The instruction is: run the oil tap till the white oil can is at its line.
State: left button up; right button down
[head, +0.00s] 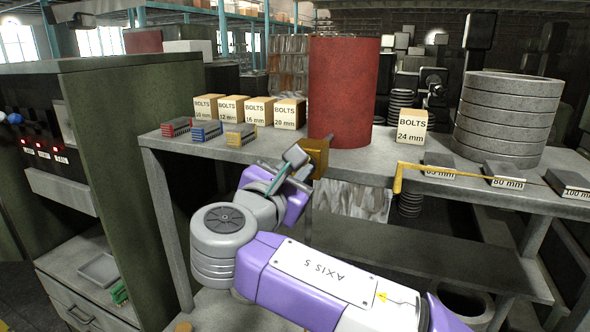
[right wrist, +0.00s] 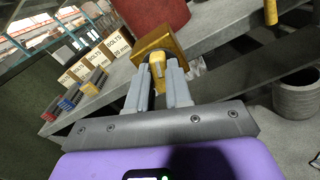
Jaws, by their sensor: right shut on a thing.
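A large red drum (head: 343,90) stands on the grey bench, and its lower part shows in the right wrist view (right wrist: 158,14). A brass-coloured tap body (head: 317,154) sits at the drum's foot by the bench's front edge; it also shows in the right wrist view (right wrist: 158,42). My right gripper (head: 290,168) is at the tap, its fingers (right wrist: 159,82) shut on a small yellow tap handle (right wrist: 157,62). I cannot make out a white oil can, an oil stream or a fill line in either view. My left gripper is not in view.
Boxes of bolts (head: 258,110) and small coloured blocks (head: 206,130) stand left of the drum. A yellow bent rod (head: 398,178) lies along the bench's front edge. Stacked grey rings (head: 505,115) stand at the right. A green cabinet (head: 120,150) rises at the left.

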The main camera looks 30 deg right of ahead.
dwell(0.3)
jog(key=c, duration=1)
grip_release()
jog(key=shift+c, duration=0.2)
jog(key=v, duration=0.7)
jog(key=shift+s+a+b, duration=0.15)
jog(key=shift+s+b, duration=0.05)
jog(key=shift+b, duration=0.1)
